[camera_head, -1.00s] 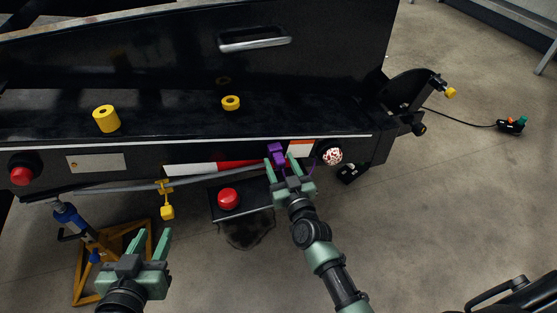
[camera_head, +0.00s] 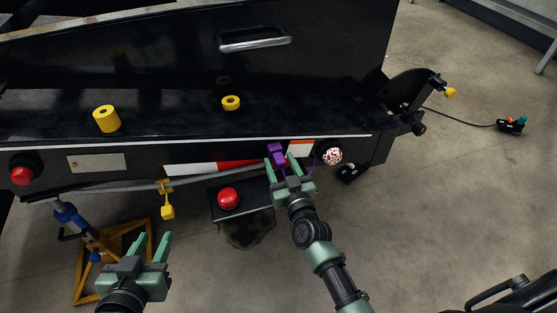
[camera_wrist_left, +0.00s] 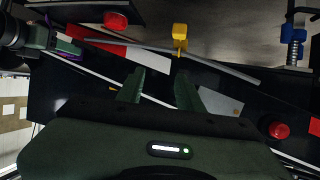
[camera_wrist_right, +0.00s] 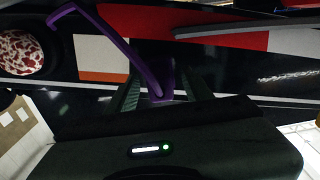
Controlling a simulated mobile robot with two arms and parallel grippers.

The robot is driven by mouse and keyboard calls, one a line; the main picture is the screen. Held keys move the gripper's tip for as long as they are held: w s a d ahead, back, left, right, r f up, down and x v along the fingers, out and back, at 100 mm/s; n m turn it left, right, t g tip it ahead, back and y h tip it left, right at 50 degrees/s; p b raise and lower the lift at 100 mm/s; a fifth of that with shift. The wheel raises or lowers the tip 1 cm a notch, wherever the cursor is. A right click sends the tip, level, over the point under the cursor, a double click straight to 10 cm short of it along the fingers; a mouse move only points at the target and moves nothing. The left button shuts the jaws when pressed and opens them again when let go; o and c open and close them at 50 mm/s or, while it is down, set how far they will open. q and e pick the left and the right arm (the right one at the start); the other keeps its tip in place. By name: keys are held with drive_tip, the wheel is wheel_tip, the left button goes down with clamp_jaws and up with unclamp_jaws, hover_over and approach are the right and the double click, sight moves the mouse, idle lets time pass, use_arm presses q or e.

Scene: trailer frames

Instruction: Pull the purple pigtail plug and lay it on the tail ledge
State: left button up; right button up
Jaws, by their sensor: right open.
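The purple pigtail plug (camera_head: 276,153) sits at the rear face of the black trailer, below the ledge edge. In the right wrist view the purple plug and its cable (camera_wrist_right: 150,75) show, with the plug between the fingers. My right gripper (camera_head: 288,166) is open, its fingers around or just in front of the plug; contact cannot be told. The black tail ledge (camera_head: 180,108) runs above it. My left gripper (camera_head: 152,247) is open and empty at the lower left, away from the trailer face; it also shows in the left wrist view (camera_wrist_left: 160,88).
Two yellow rings, a tall one (camera_head: 106,118) and a flat one (camera_head: 231,102), stand on the ledge. A blue jack (camera_head: 72,219) stands at left. The ledge's middle is clear.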

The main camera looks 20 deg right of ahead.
use_arm(q)
drive_tip(key=shift+f, duration=0.1)
drive_tip(key=shift+s+a+f+g+y, duration=0.15)
drive_tip(key=shift+s+f+g, duration=0.1)
drive_tip(key=shift+s+f, duration=0.15)
drive_tip(key=shift+s+a+f+g+y, duration=0.15)
drive_tip(key=shift+s+f+g, duration=0.1)
drive_tip(key=shift+f, duration=0.15)
use_arm(e)
clamp_jaws()
use_arm(q)
drive_tip(key=shift+w+r, duration=0.1)
drive_tip(key=shift+r, duration=0.05)
use_arm(e)
drive_tip(key=shift+s, duration=0.15)
idle(1.1)
